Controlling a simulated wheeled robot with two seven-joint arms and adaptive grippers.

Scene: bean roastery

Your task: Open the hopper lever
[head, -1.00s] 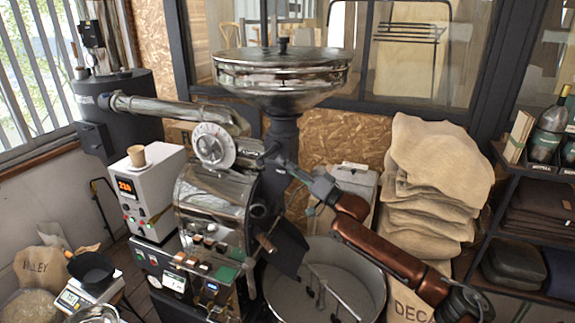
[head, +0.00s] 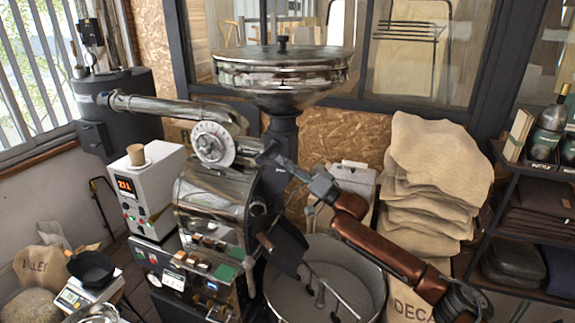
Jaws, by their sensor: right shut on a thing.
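The steel hopper (head: 282,72) sits on top of the roaster, above a dark neck (head: 283,125). My right gripper (head: 268,153) reaches in from the right, just below the hopper neck and beside the round dial (head: 212,143). It is shut on the hopper lever, which is small and mostly hidden by the fingers. The roaster's shiny drum (head: 212,198) is below and to the left of the gripper. My left gripper is not in view.
A round cooling pan (head: 345,268) with stirring arms lies under my right arm. Stacked burlap sacks (head: 430,180) stand to the right of it. A white control box (head: 147,190) with a cup on top stands left of the roaster.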

